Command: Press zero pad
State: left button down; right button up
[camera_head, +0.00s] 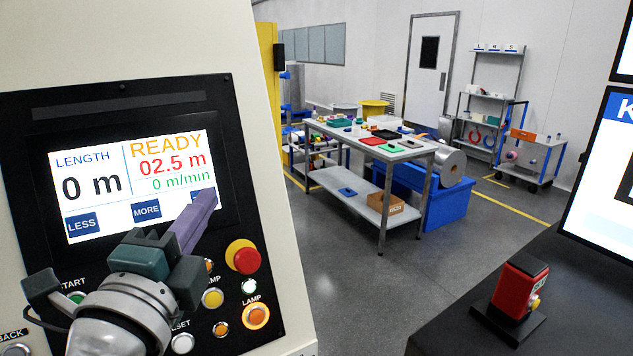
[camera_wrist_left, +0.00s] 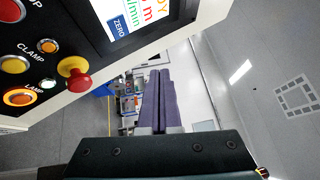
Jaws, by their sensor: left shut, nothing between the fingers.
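The screen (camera_head: 112,205) on the panel reads LENGTH 0 m, READY, 02.5 m and 0 m/min. Blue LESS (camera_head: 82,224) and MORE (camera_head: 146,210) pads show along its lower edge. A third blue pad (camera_head: 195,196) at the lower right is mostly hidden behind my left gripper (camera_head: 209,195). In the left wrist view this pad reads ZERO (camera_wrist_left: 119,26). My left gripper is shut and empty, its purple fingers (camera_wrist_left: 158,75) together. The fingertips overlap the ZERO pad in the head view. In the wrist view they appear right of and below it. Contact cannot be told. My right gripper is out of view.
Below the screen are a red mushroom button (camera_head: 246,259), a yellow button (camera_head: 212,298) and an orange LAMP button (camera_head: 256,316). A grey workbench (camera_head: 385,145) stands behind, with open floor between.

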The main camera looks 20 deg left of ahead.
pick_arm(q)
jog(key=shift+w+d+f+m+h, duration=0.15)
jog(key=shift+w+m+h, duration=0.15)
jog(key=shift+w, duration=0.2)
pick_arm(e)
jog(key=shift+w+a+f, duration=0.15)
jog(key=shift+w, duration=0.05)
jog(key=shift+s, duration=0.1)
pick_arm(q)
jog(key=w+a+f+b, duration=0.3)
jog(key=w+a+b, duration=0.2)
jog(key=a, duration=0.1)
jog(key=shift+w+f, duration=0.15)
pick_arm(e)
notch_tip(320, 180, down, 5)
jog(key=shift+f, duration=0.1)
pick_arm(q)
jog(key=shift+a, duration=0.1)
dwell(1.4)
